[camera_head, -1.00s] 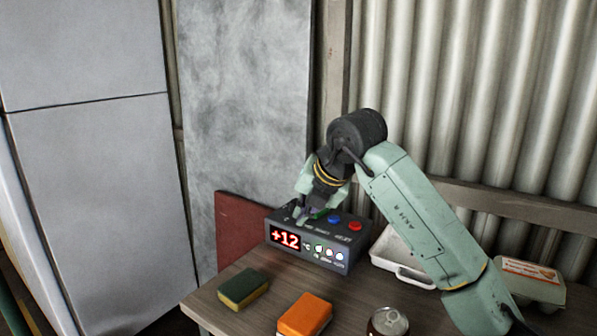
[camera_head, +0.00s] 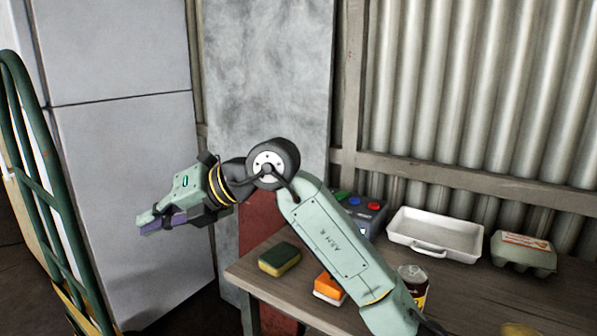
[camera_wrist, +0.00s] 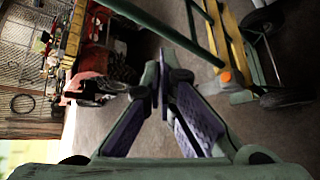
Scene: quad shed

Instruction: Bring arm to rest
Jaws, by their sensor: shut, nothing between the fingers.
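My gripper (camera_head: 146,223) is stretched out to the left in the head view, beyond the table's left edge and in front of the grey cabinet doors. Its green body and purple finger pads point left and slightly down. In the wrist view my gripper (camera_wrist: 163,85) has its fingertips together with nothing between them. My arm rises from the lower right over the table and bends at a dark joint.
A green hand truck (camera_head: 40,165) stands at left.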

